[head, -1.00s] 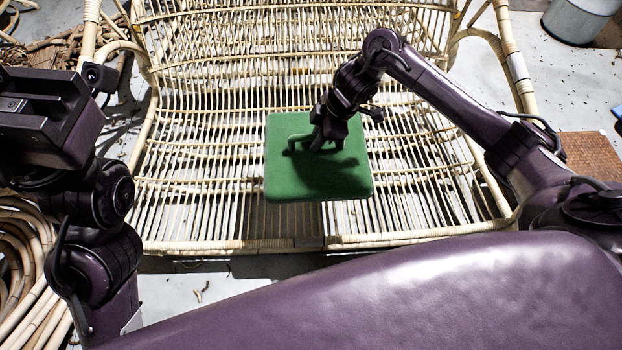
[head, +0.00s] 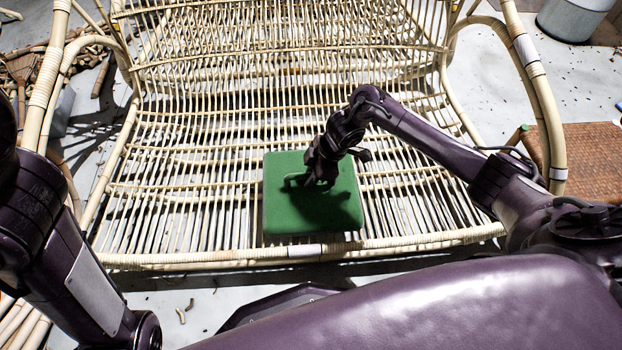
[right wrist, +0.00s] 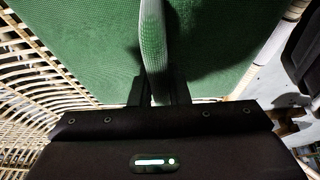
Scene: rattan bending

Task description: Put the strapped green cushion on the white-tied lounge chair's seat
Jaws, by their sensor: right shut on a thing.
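The square green cushion (head: 308,215) is over the front middle of the lounge chair's slatted rattan seat (head: 190,185), close to its front rail. I cannot tell whether it touches the slats. The chair has white ties on its right arm frame (head: 525,48). My right gripper (head: 318,181) is shut on the cushion's green strap (head: 290,180). In the right wrist view the strap (right wrist: 153,40) stands up between the fingers, with the cushion (right wrist: 80,45) below it. My left arm shows at the left, but its gripper is out of view.
The chair's looped arms rise on both sides of the seat. A woven brown piece (head: 590,160) stands to the right, and a grey bucket (head: 573,20) is at the back right. Rattan poles lie at the lower left. The seat around the cushion is bare.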

